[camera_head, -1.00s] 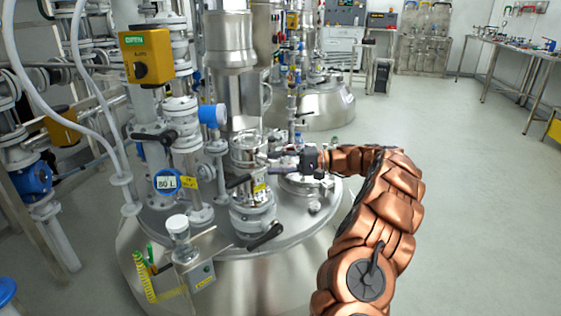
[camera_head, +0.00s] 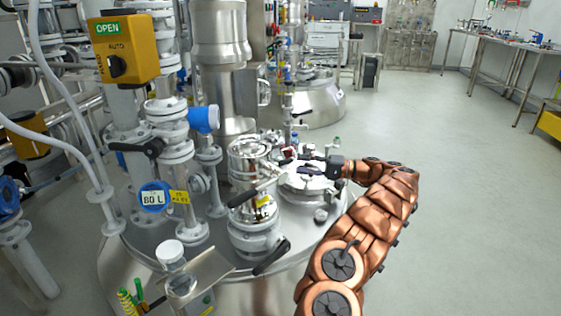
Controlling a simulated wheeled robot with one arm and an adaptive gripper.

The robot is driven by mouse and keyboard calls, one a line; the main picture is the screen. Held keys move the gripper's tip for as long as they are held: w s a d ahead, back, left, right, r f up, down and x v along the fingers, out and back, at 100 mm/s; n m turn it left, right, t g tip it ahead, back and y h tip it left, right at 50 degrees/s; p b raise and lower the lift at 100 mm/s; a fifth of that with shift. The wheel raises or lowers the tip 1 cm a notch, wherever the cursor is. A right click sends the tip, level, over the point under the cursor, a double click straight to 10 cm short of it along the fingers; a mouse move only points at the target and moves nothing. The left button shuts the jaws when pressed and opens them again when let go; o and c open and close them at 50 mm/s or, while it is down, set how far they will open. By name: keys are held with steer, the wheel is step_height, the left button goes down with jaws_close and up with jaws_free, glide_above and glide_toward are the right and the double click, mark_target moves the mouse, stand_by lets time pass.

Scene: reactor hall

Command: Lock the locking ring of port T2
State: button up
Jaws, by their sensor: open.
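An upright polished metal port assembly (camera_head: 250,160) stands on the reactor lid (camera_head: 205,245), with a small yellow tag (camera_head: 263,201) on it. The tag is too small to read, so I cannot confirm it is T2. A dark-handled lever (camera_head: 243,198) sticks out to its left and another (camera_head: 271,257) at its base. The locking ring cannot be told apart clearly, nor its position. My gripper (camera_head: 290,163) is open, just right of the assembly's upper part and above a round lid fitting (camera_head: 305,185). The fingers are small; whether they touch anything cannot be told.
A yellow OPEN/AUTO box (camera_head: 124,48), a blue 80 L gauge (camera_head: 155,197) and white pipework crowd the left. A thick metal column (camera_head: 222,75) rises behind the port. A bracket with a small jar (camera_head: 172,260) stands in front. The floor (camera_head: 440,200) on the right is clear.

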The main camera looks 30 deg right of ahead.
mark_target(285, 162)
steer(key=b+x, duration=0.1)
steer(key=x, duration=0.5)
steer(key=shift+w+a, duration=0.15)
steer(key=shift+a, duration=0.05)
jaws_close()
stand_by(0.5)
